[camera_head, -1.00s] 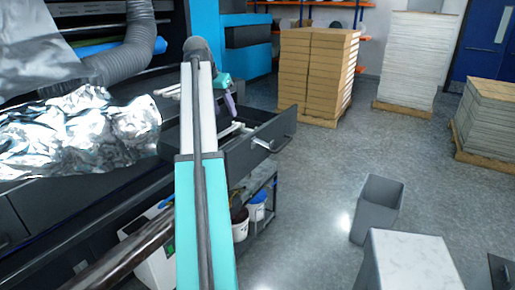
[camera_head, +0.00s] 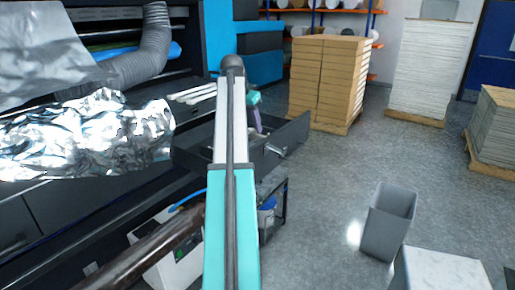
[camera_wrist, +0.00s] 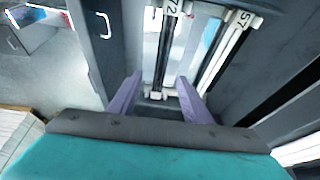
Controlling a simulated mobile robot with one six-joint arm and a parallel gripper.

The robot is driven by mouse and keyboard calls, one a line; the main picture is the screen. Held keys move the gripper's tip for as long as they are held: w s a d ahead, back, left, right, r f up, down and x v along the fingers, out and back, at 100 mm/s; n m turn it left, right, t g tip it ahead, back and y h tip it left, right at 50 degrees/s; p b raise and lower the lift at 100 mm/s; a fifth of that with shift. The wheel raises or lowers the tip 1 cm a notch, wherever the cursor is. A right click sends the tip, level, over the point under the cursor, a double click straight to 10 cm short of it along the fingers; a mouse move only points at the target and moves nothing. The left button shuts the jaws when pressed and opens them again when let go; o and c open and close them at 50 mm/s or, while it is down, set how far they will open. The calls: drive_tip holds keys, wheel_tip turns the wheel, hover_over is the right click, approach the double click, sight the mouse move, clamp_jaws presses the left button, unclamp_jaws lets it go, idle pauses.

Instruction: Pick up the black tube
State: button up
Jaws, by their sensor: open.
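In the wrist view, a dark tube (camera_wrist: 163,62) with white ends, one marked "72", lies lengthwise in an open drawer. Its near end lies between and beyond the purple fingers of my gripper (camera_wrist: 158,78), which are apart with a gap on both sides. Whether the fingers reach down to the tube's level I cannot tell.
The drawer's side walls stand close on both sides of the tubes. White tubes (camera_head: 195,93) lie on the machine left of my arm. Crumpled foil (camera_head: 90,135) covers the machine's left. A grey bin (camera_head: 388,222) stands on the floor at right; floor between is clear.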

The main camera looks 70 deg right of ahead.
drive_tip(key=shift+p+x, duration=0.6)
drive_tip(key=shift+x, duration=2.45)
drive_tip(key=shift+d, duration=0.15)
drive_tip(key=shift+p+x, duration=1)
drive_tip(key=shift+x, duration=1.55)
drive_tip(key=shift+w, duration=0.15)
clamp_jaws()
drive_tip(key=shift+d+r, duration=0.1)
drive_tip(key=shift+r, duration=0.05)
wheel_tip(320, 180, up, 10)
drive_tip(key=b, duration=0.2)
drive_tip(key=shift+b, duration=0.3)
